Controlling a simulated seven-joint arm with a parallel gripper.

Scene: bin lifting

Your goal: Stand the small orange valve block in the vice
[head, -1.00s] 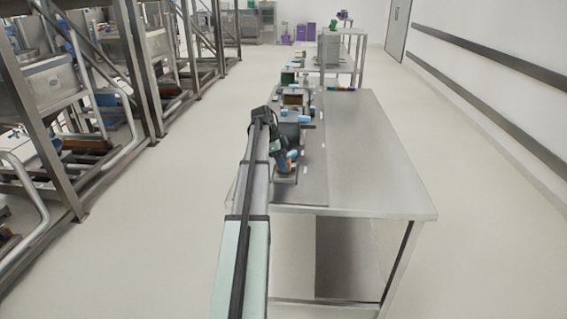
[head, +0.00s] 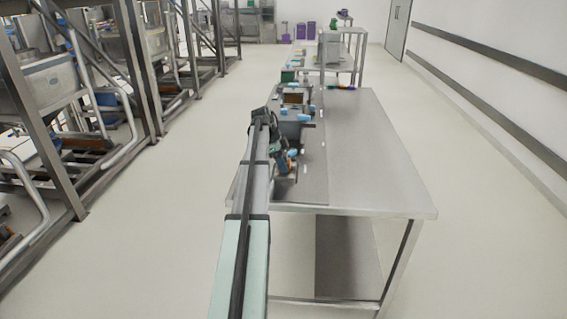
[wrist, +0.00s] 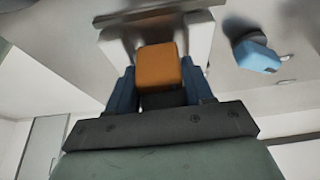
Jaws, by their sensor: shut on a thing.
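The orange valve block (wrist: 158,68) sits between the blue fingers of my gripper (wrist: 161,88), which are shut on it. In the wrist view, two pale grey jaws (wrist: 199,38), which look like the vice, stand on either side beyond the block. I cannot tell whether the block is between these jaws or still apart from them. In the head view, my gripper (head: 283,158) is low over the near left part of the bench, with a small orange patch (head: 281,165) showing. My arm hides much of the vice there.
A blue-handled part (wrist: 256,55) lies beside the vice in the wrist view. Beyond my gripper, a grey block, blue parts (head: 290,117) and a brown box (head: 293,97) stand along the bench's left side. The right side of the bench (head: 375,150) is clear.

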